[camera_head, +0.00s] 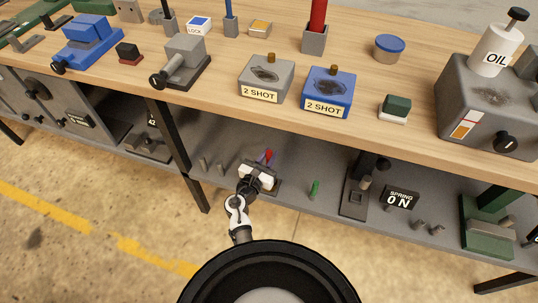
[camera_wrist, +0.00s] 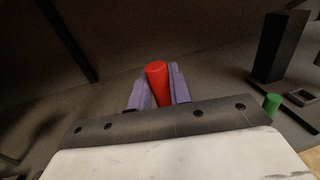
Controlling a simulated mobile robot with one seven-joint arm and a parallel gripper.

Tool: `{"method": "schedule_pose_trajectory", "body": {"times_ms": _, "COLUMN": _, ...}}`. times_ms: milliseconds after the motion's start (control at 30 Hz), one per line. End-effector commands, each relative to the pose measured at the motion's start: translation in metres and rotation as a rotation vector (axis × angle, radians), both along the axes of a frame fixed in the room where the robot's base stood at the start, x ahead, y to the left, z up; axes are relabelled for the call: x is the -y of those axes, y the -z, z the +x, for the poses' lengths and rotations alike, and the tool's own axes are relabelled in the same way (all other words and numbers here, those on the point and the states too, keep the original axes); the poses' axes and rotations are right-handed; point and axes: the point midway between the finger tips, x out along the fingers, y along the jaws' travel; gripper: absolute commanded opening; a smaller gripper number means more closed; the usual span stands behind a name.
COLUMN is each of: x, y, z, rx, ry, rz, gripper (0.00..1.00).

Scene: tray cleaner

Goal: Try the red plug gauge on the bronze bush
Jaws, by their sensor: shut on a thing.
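The red plug gauge (camera_wrist: 157,78) is held between the purple fingers of my gripper (camera_wrist: 159,90). In the head view my gripper (camera_head: 263,158) is at the lower shelf, with the red plug gauge (camera_head: 268,154) showing as a small red tip between its fingers. The lower end of the gauge is hidden by the gripper body in the wrist view. I cannot clearly pick out the bronze bush in either view. A dark block (camera_head: 272,188) shows partly behind my wrist, and what stands on it is hidden.
A green plug (camera_head: 314,189) stands on the lower shelf (camera_head: 335,212) to the right of my gripper. A dark stand (camera_head: 353,199) and a "SPRING 0 N" box (camera_head: 400,198) are further right. A table leg (camera_head: 180,150) is at left. The wooden bench top (camera_head: 225,105) overhangs the shelf.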

Motion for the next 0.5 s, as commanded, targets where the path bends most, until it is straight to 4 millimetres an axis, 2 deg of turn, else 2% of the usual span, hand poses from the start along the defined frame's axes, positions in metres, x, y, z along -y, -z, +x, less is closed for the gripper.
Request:
{"method": "schedule_pose_trajectory", "body": {"times_ms": 300, "x": 0.0, "y": 0.034, "z": 0.0, "rx": 0.001, "ry": 0.0, "rz": 0.0, "gripper": 0.0}}
{"method": "schedule_pose_trajectory", "body": {"times_ms": 500, "x": 0.0, "y": 0.047, "z": 0.0, "rx": 0.001, "ry": 0.0, "rz": 0.0, "gripper": 0.0}}
